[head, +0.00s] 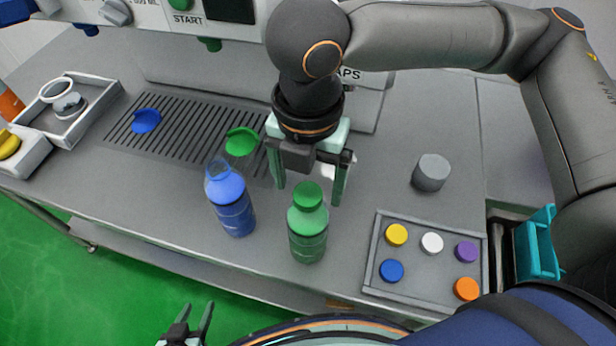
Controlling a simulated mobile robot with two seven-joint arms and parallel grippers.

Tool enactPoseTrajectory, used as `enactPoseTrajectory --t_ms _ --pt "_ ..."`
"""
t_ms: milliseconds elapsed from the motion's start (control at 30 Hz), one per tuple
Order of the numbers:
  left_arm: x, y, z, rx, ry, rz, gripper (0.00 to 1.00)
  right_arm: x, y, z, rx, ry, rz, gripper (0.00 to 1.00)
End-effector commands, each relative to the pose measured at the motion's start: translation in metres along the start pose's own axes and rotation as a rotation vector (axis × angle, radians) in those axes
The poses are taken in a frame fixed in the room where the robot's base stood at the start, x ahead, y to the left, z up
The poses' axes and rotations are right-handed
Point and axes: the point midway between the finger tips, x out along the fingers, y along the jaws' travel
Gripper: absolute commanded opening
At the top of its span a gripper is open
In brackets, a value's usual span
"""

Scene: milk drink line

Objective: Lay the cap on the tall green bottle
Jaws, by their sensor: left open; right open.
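The tall green bottle (307,240) stands upright near the front edge of the counter. A green cap (308,194) sits on its top and looks level. My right gripper (309,192) points down over the bottle. Its fingers are spread on either side of the cap, with visible gaps, and it holds nothing. The exact contact between cap and bottle neck cannot be told from here. My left gripper (198,306) is low at the bottom edge of the head view, open and empty, away from the bottle.
A blue bottle (233,208) with a clear, uncapped neck stands left of the green one. A grey tray (377,240) with several coloured caps is at right, a grey cylinder (431,173) behind it. Blue (146,121) and green (241,142) pieces are on the drip grate. A white-rimmed tray (101,99) is far left.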

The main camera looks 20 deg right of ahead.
Motion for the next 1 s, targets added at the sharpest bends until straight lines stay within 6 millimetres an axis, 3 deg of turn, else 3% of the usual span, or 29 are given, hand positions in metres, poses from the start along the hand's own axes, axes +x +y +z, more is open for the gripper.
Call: enactPoseTrajectory --t_ms 333,800,1000 --pt "-0.001 0.000 -0.001 0.000 0.000 0.000 0.50 -0.011 0.001 0.000 0.000 -0.002 0.004 0.86" --pt "-0.006 0.001 -0.006 0.000 0.000 0.000 0.50 -0.104 0.001 0.000 0.000 -0.001 0.003 0.86" --pt "-0.006 0.001 -0.007 0.000 0.000 0.000 0.50 -0.123 0.000 0.000 0.000 0.000 0.000 0.86"
